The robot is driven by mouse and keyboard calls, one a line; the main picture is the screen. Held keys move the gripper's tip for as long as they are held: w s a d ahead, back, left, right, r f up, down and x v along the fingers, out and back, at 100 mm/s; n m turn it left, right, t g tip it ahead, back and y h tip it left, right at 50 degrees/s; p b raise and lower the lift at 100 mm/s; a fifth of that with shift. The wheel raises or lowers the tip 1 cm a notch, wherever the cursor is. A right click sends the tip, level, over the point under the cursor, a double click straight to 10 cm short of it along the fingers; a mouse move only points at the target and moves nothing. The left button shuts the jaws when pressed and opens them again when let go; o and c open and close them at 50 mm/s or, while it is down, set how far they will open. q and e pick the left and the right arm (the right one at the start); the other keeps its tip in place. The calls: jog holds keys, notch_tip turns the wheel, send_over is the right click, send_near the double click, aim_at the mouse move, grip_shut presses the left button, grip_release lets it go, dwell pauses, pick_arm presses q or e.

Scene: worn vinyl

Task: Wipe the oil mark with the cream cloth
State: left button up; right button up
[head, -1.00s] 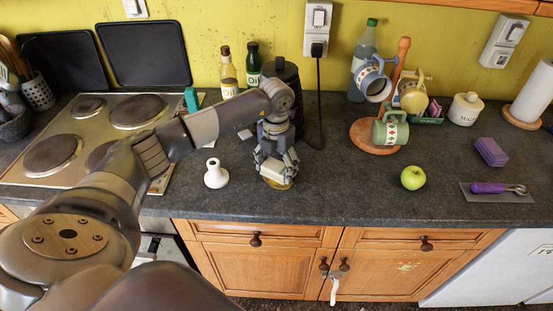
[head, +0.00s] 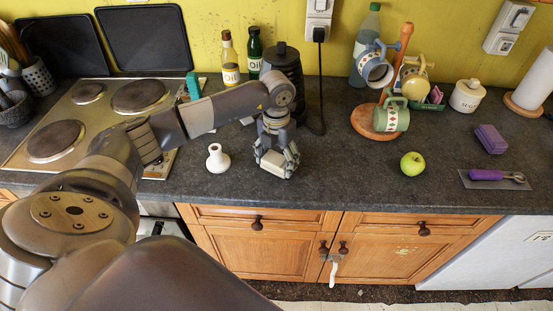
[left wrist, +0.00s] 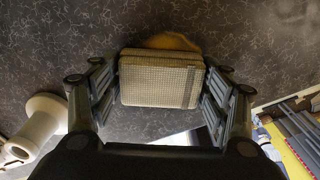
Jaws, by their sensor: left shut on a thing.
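My left gripper (head: 276,166) points down at the worktop near its front edge. Its fingers are shut on the cream cloth (head: 273,161), a folded pad that shows as a woven block with a dark stripe in the left wrist view (left wrist: 150,84). The oil mark (left wrist: 172,41) shows there as a tan patch just beyond the cloth's far edge, partly hidden by the cloth. In the head view the gripper and cloth hide the mark. I cannot tell whether the cloth touches the worktop. My right gripper is not in view.
A white funnel-shaped thing (head: 218,159) stands close to the left of the gripper. A dark canister (head: 283,70) and oil bottles (head: 230,63) stand behind. A green apple (head: 413,164) lies to the right, with clear worktop (head: 345,175) between.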

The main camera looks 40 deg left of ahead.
aim_at(276, 178)
pick_arm(q)
jog(key=shift+s+d+p, duration=0.3)
jog(key=shift+s+d, duration=0.05)
jog(key=shift+s, duration=0.25)
jog(key=shift+s+d+p, duration=0.25)
jog(key=shift+s+d, duration=0.05)
jog(key=shift+s, duration=0.25)
jog(key=shift+s+d+p, duration=0.2)
jog(key=shift+s+d, duration=0.2)
jog(key=shift+s, duration=0.2)
jog(key=shift+s+d+p, duration=0.15)
jog(key=shift+s+d, duration=0.2)
jog(key=shift+s, duration=0.2)
jog(key=shift+a+f, duration=0.1)
jog(key=shift+w+a+b, duration=0.35)
jog(key=shift+w+b, duration=0.25)
jog(key=shift+w, duration=0.1)
jog(key=shift+w+a+b, duration=0.4)
jog(key=shift+w, duration=0.25)
jog(key=shift+w+a+b, duration=0.35)
jog(key=shift+w+a, duration=0.05)
jog(key=shift+w, duration=0.2)
jog(key=shift+w+a, duration=0.2)
jog(key=shift+w, duration=0.15)
